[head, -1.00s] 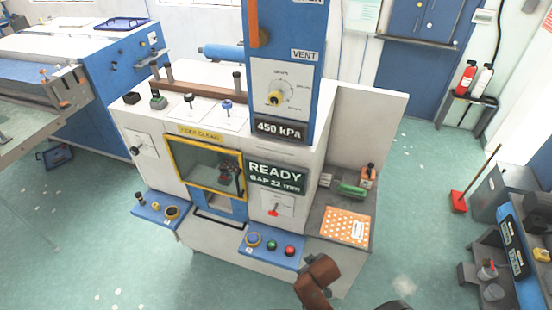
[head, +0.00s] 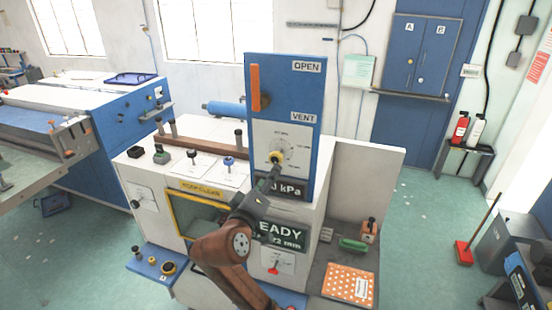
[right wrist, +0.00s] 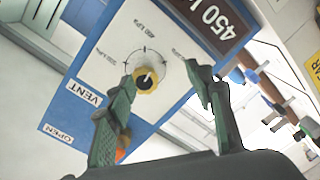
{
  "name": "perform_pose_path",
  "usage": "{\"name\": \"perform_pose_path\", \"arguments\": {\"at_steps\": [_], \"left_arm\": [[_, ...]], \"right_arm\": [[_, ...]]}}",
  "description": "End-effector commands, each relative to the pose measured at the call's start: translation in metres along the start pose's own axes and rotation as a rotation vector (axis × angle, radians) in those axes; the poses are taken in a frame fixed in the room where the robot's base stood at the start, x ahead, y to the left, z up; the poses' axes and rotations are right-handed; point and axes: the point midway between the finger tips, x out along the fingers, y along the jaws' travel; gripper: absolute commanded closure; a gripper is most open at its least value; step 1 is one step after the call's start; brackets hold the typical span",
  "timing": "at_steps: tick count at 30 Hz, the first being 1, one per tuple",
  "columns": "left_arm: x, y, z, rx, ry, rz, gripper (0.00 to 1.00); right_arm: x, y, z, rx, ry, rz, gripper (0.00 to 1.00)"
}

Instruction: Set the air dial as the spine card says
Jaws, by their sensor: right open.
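The air dial is a yellow knob (head: 275,157) on a white scale plate (head: 294,135), on the front of a blue panel. In the right wrist view the knob (right wrist: 147,82) has a dark centre with a light mark. My right gripper (head: 274,172) is open just in front of the dial. In the right wrist view its fingertips (right wrist: 160,73) lie either side of the knob; I cannot tell whether they touch it. The pressure readout (right wrist: 220,20) shows 450 there and is partly hidden in the head view. I cannot identify the spine card. My left gripper is not in view.
An orange lever (head: 255,88) sits beside OPEN and VENT labels above the dial. An orange dotted card (head: 348,284) lies on the grey side shelf.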

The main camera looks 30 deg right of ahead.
Motion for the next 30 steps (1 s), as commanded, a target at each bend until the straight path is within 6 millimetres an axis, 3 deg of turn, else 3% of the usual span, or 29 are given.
{"name": "perform_pose_path", "arguments": {"at_steps": [3, 6, 19, 30], "left_arm": [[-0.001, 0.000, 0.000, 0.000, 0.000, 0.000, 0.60], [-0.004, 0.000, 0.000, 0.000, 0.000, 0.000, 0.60], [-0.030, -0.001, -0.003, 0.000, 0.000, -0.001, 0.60], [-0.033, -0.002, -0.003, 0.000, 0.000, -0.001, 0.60]], "right_arm": [[-0.008, 0.021, -0.015, 0.007, 0.005, 0.045, 0.51], [-0.003, 0.027, -0.018, 0.006, 0.004, 0.058, 0.51], [0.058, 0.031, -0.018, 0.005, 0.004, 0.056, 0.51], [0.068, 0.029, -0.017, 0.008, 0.006, 0.054, 0.51]]}}
